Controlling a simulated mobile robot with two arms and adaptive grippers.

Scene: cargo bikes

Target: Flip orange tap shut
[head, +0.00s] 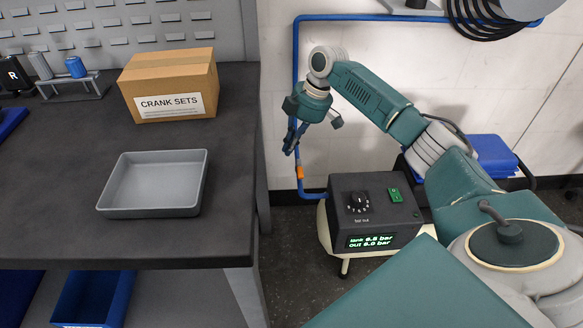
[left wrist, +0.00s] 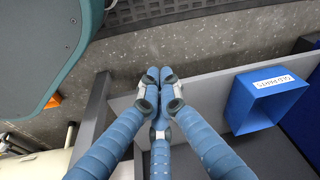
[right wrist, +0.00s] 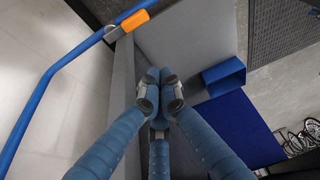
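A black pressure box (head: 375,212) with a green display stands close to the tap. The bench (head: 60,180) bears a grey tray (head: 150,210) and a crank sets carton (head: 168,85). In the left wrist view, a labelled blue bin (left wrist: 255,100) is at right.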

